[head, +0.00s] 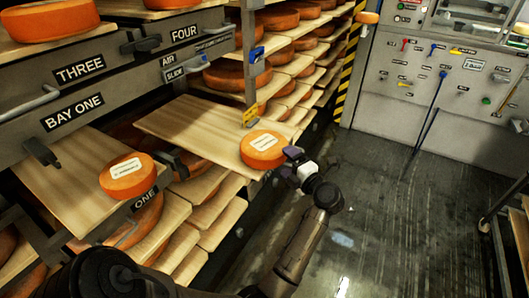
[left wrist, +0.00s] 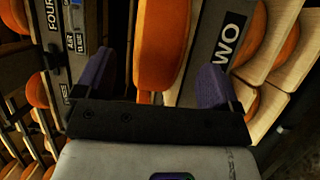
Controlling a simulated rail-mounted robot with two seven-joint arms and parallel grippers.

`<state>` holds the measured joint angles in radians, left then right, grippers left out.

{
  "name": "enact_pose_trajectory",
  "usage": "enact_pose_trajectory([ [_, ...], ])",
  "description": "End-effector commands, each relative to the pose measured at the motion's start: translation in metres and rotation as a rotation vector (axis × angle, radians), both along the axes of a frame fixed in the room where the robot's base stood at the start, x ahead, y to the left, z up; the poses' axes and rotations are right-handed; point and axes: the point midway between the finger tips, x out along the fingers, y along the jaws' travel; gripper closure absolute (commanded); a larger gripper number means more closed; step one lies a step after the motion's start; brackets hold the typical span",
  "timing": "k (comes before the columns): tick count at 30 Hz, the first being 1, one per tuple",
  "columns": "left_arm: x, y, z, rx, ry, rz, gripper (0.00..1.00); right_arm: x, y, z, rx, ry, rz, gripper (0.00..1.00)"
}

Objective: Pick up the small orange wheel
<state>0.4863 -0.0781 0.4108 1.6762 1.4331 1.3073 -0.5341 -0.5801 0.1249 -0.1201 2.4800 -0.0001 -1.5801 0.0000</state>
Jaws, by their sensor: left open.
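An orange wheel (head: 264,150) with a pale label on top lies flat near the front right end of a pulled-out wooden board (head: 190,125). Another orange wheel (head: 126,177) of similar size, also labelled, lies on a board at the left. I cannot tell by size alone which is the small one. My left gripper (head: 290,163) is open at the right side of the first wheel. In the left wrist view an orange wheel (left wrist: 157,45) shows edge-on between the spread purple fingers. My right gripper is not in view.
Racks of boards with several larger wheels (head: 225,74) fill the left and back. A yellow tag (head: 250,115) on a post stands just behind the wheel. A control panel (head: 430,75) is at the back right. The dark floor (head: 400,215) is mostly open.

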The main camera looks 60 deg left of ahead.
Motion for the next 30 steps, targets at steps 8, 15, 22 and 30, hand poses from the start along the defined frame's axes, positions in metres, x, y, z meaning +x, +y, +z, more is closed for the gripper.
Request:
enact_pose_trajectory([
  [8,-0.005,0.028,-0.001,0.001,-0.001,0.000,0.12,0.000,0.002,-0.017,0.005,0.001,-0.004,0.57],
  [15,-0.005,0.031,0.000,0.000,0.000,0.000,0.12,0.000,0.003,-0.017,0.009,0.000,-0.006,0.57],
  [22,-0.006,0.031,0.000,0.000,0.000,0.000,0.28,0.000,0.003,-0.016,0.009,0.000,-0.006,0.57],
  [30,-0.005,0.031,0.000,0.000,0.000,0.000,0.54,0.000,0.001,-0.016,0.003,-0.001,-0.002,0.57],
])
